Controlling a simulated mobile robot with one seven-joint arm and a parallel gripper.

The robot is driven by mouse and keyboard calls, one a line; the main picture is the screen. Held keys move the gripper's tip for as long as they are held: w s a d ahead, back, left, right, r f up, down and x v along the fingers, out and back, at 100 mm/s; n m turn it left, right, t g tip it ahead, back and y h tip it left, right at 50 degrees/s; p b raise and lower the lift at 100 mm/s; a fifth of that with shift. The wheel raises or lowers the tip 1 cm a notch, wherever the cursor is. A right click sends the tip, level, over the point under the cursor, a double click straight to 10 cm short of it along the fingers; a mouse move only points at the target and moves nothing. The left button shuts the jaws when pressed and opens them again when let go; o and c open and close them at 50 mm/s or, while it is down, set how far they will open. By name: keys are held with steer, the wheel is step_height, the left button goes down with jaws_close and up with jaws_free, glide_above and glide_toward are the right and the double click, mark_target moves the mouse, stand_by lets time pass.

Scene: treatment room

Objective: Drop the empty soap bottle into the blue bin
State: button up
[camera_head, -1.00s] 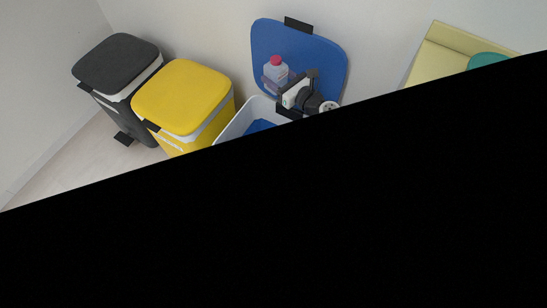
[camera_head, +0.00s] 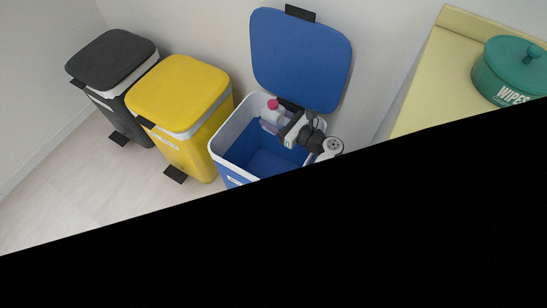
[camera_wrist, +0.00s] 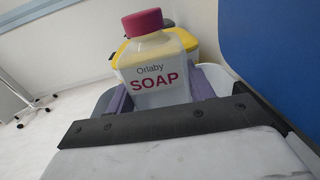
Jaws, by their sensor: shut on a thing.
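The soap bottle (camera_head: 272,115) is clear with a red cap. In the wrist view the bottle (camera_wrist: 156,72) reads "Orlaby SOAP" and looks empty or nearly so. My gripper (camera_head: 274,124) is shut on it; its purple fingers (camera_wrist: 160,95) press on both sides of the bottle. The bottle is upright or slightly tilted, at the far part of the blue bin's opening. The blue bin (camera_head: 219,144) has a white rim and a blue inside, and its blue lid (camera_head: 300,55) stands open behind. A black area hides the lower part of the head view.
A yellow bin (camera_head: 180,92) with a closed lid stands left of the blue bin. A dark grey bin (camera_head: 112,58) with a closed lid stands further left. A cream counter (camera_head: 440,80) with a green "WIPES" tub (camera_head: 510,75) is on the right. The wall is close behind.

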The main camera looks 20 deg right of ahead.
steer(key=shift+f+b, duration=0.95)
steer(key=shift+f, duration=0.4)
steer(key=o, duration=1)
steer(key=shift+o, duration=0.2)
step_height(320, 180, up, 20)
steer(key=p, duration=0.3)
